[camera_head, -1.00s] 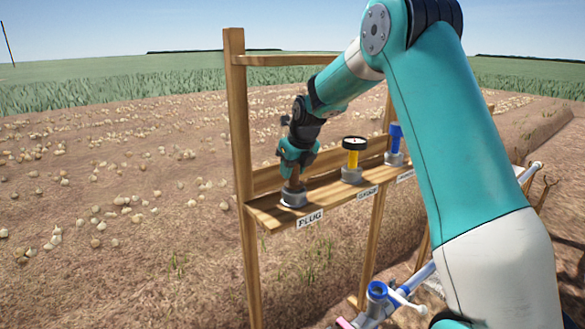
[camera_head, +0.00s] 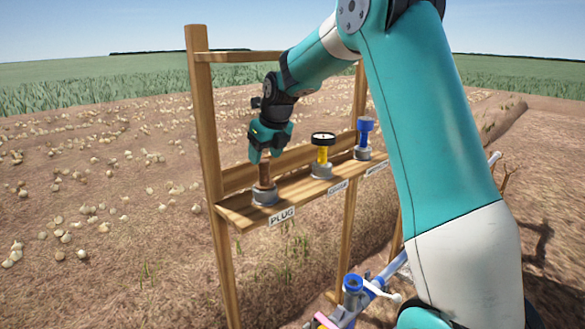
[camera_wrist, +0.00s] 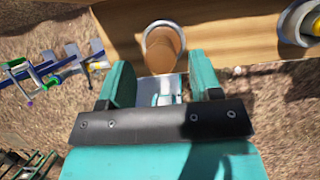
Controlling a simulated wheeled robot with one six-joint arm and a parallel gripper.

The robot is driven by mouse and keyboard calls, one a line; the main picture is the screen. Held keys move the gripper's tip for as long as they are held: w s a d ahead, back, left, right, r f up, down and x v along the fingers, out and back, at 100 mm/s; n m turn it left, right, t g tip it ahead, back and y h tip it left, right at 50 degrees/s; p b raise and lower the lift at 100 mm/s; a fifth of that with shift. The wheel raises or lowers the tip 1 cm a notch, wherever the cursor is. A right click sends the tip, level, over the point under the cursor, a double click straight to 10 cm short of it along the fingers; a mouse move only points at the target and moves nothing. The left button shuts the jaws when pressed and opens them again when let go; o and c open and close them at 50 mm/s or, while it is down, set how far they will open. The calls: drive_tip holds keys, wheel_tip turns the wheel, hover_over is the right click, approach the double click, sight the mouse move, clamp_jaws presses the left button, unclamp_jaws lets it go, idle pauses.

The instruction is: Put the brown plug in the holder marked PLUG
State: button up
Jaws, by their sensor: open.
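The brown plug (camera_head: 265,176) stands upright in the grey holder (camera_head: 265,196) at the left end of the wooden shelf, above the label PLUG (camera_head: 282,216). In the wrist view the plug (camera_wrist: 163,50) sits inside the holder's pale ring (camera_wrist: 150,28). My gripper (camera_head: 264,160) is open, just above the plug's top. In the wrist view its two teal fingers (camera_wrist: 160,82) are apart with nothing between them, and the plug is beyond their tips. The fingertips are partly hidden in the head view.
On the same shelf (camera_head: 235,212) stand a yellow piece with a black round top (camera_head: 322,152) and a blue piece (camera_head: 364,132), each in a grey holder. A wooden post (camera_head: 207,130) rises at the left. Pipework with a blue fitting (camera_head: 353,284) lies low in front.

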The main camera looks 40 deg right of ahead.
drive_tip(key=s+b, duration=0.3)
drive_tip(key=s, duration=0.9)
drive_tip(key=s+a+n+g+y, duration=0.1)
drive_tip(key=s+a+n, duration=0.2)
drive_tip(key=a+n, duration=0.4)
drive_tip(key=s+a+f+n+y, duration=0.1)
drive_tip(key=s+a+n, duration=0.2)
drive_tip(key=a+n, duration=0.35)
drive_tip(key=s+a+n+g+y, duration=0.1)
drive_tip(key=s+a+n, duration=0.35)
drive_tip(key=n, duration=0.45)
drive_tip(key=s+a+f+n+g, duration=0.1)
drive_tip(key=s+a+n, duration=0.3)
drive_tip(key=n, duration=0.6)
drive_tip(key=s+a+f+n+g+y, duration=0.1)
drive_tip(key=s+a+n, duration=0.3)
drive_tip(key=s+n, duration=0.4)
drive_tip(key=shift+s+a+f+n, duration=0.15)
drive_tip(key=shift+s+a+n, duration=0.15)
drive_tip(key=shift+n, duration=0.85)
drive_tip(key=shift+w+d, duration=0.1)
drive_tip(key=shift+d, duration=0.05)
